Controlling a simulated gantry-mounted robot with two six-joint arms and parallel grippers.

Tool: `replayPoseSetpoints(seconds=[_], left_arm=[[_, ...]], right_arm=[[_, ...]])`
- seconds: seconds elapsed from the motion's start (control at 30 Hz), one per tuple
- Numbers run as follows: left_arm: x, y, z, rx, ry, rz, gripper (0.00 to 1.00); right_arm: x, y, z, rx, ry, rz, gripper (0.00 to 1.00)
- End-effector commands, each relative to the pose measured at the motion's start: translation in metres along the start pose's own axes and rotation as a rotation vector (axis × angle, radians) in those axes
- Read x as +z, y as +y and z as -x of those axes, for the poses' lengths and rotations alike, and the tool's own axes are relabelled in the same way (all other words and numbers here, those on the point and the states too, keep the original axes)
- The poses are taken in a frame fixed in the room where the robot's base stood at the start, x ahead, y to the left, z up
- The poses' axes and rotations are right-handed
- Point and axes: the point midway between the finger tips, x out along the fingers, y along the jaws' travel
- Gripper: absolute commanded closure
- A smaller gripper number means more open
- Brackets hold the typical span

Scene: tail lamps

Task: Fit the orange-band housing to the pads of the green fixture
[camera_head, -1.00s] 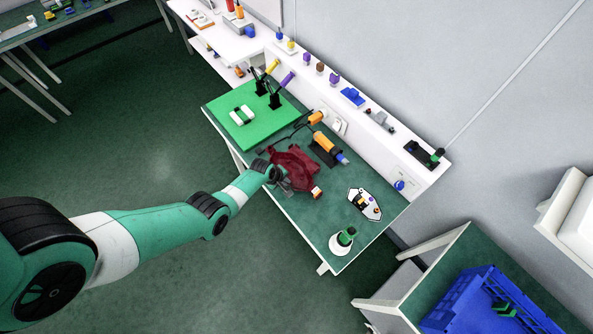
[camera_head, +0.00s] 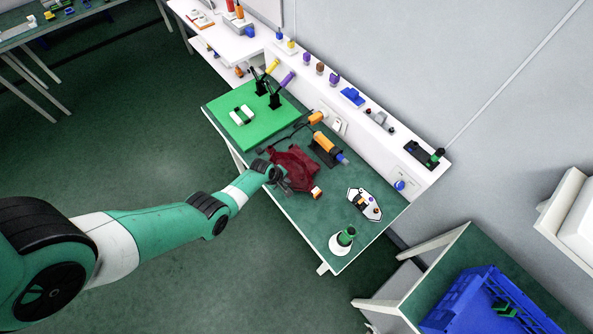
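The housing is a dark red, see-through shell (camera_head: 297,168) over the middle of the green-topped bench. A small orange and white part (camera_head: 316,192) shows at its lower right end; I cannot tell whether this is its orange band. My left gripper (camera_head: 284,184) is at the housing's lower left edge, overlapping it in the view. Its fingers are too small to tell whether they are shut on it. The green fixture (camera_head: 222,106) is a flat bright green board up and left of the housing, with white pads (camera_head: 242,114) on it. My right gripper is not in view.
Two black stands with a yellow (camera_head: 272,66) and a purple handle (camera_head: 287,79) rise at the fixture's back edge. An orange tool (camera_head: 325,143) lies behind the housing. A white-based green-topped item (camera_head: 343,239) and a white tray (camera_head: 364,203) are to the right.

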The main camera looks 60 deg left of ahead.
Motion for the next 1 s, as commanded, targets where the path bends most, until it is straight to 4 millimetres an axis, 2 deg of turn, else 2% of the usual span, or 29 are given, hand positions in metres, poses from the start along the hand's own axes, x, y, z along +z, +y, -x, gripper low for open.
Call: replayPoseSetpoints(seconds=[0.4,0.53,0.9,1.0], left_arm=[[0.0,-0.002,-0.001,-0.003,0.0,0.0,1.0],[0.0,0.002,0.007,-0.003,0.0,0.0,1.0],[0.0,0.036,0.087,0.001,0.001,0.0,1.0],[0.0,0.04,0.096,0.0,0.001,0.0,1.0]], right_arm=[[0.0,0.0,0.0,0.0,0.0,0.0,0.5],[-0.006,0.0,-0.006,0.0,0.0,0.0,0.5],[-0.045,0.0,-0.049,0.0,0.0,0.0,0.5],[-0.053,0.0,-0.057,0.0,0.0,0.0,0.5]])
